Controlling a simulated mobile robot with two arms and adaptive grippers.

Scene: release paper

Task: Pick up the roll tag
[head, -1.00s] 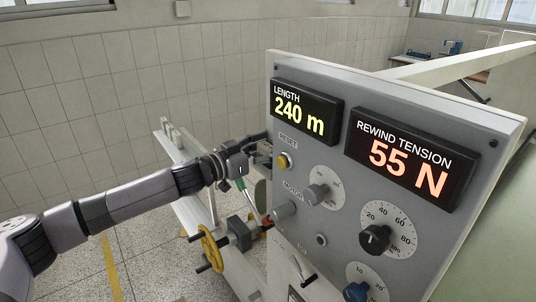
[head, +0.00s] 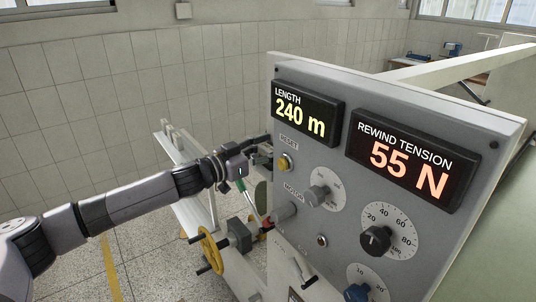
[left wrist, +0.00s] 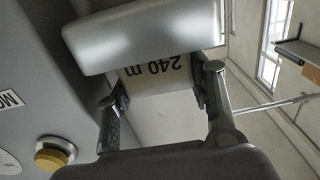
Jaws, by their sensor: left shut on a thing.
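The roll tag (left wrist: 160,76) is a pale tag printed "240 m", seen upside down in the left wrist view. It sits between the two fingers of my left gripper (left wrist: 160,96), which is shut on it. Its far edge meets a light grey rounded housing (left wrist: 145,35), which hides part of it. In the head view my left gripper (head: 262,155) is at the left edge of the control panel (head: 335,165), beside the reset button; the tag cannot be made out there. My right gripper is not in view.
The panel carries a length display (head: 306,113) reading 240 m, a rewind tension display (head: 410,160) reading 55 N, a yellow reset button (head: 285,162) and several knobs. A yellow handwheel (head: 212,250) stands below my left arm. Open floor lies at the lower left.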

